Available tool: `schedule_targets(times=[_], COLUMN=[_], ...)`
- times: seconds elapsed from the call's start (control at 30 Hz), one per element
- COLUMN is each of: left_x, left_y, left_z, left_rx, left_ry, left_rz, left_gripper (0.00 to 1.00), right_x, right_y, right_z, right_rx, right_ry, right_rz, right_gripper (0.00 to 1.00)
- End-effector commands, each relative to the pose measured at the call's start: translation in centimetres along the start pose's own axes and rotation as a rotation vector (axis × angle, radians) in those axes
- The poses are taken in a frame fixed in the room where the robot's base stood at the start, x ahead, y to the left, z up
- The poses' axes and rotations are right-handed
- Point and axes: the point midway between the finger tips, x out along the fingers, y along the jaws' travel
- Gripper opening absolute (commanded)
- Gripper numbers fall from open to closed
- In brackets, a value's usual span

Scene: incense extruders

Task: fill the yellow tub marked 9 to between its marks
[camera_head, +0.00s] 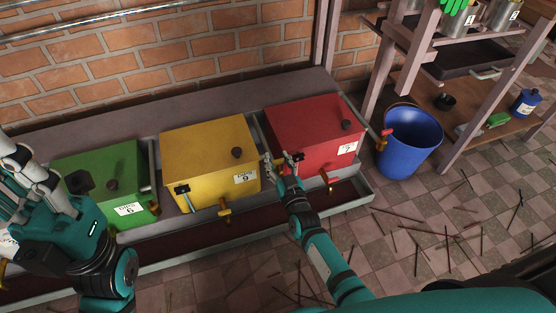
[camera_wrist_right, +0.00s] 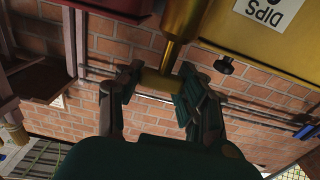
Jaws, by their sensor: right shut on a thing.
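The yellow tub (camera_head: 208,147) stands in the middle of the row, with a white label (camera_head: 245,177) whose digit is too small to read surely. A dark knob is on its lid and a brass tap (camera_head: 224,208) at its front. My right gripper (camera_head: 283,163) is at the tub's right front corner, beside the red tub. In the right wrist view its fingers (camera_wrist_right: 160,88) are shut on a brass-coloured piece (camera_wrist_right: 184,28) near the yellow tub (camera_wrist_right: 272,40); I cannot tell if it is attached. My left gripper (camera_head: 30,172) is over the green tub's left side. The fill level is hidden.
The green tub (camera_head: 95,174) and red tub (camera_head: 308,128) flank the yellow one, above a dark trough (camera_head: 255,225). A blue bucket (camera_head: 411,140) stands right, beside a shelf rack (camera_head: 415,62). Thin sticks lie scattered on the tiled floor. A brick wall closes the back.

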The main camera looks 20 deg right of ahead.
Motion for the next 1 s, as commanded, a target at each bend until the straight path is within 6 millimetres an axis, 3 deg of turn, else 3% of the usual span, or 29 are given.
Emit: schedule_targets(times=[0.03, 0.23, 0.57, 0.67, 1.0], left_x=[0.0, 0.0, 0.1, 0.0, 0.0], left_y=[0.0, 0.0, 0.0, 0.0, 0.0], left_z=[0.0, 0.0, 0.0, 0.0, 0.0], left_rx=[0.0, 0.0, 0.001, 0.001, 0.0], left_ry=[0.0, 0.0, 0.002, 0.002, 0.001], left_rz=[0.0, 0.0, 0.002, 0.001, 0.001], left_gripper=[0.0, 0.0, 0.0, 0.0, 0.0], right_x=[0.0, 0.0, -0.5, -1.7, -8.8], right_y=[0.0, 0.0, 0.0, 0.0, 0.0], right_z=[0.0, 0.0, 0.0, 0.1, 0.1], right_rx=[0.0, 0.0, 0.0, 0.001, 0.0], right_ry=[0.0, 0.0, 0.0, -0.002, -0.002], right_rz=[0.0, 0.0, -0.001, 0.0, 0.0], right_gripper=[0.39, 0.63, 0.63, 0.63, 0.63])
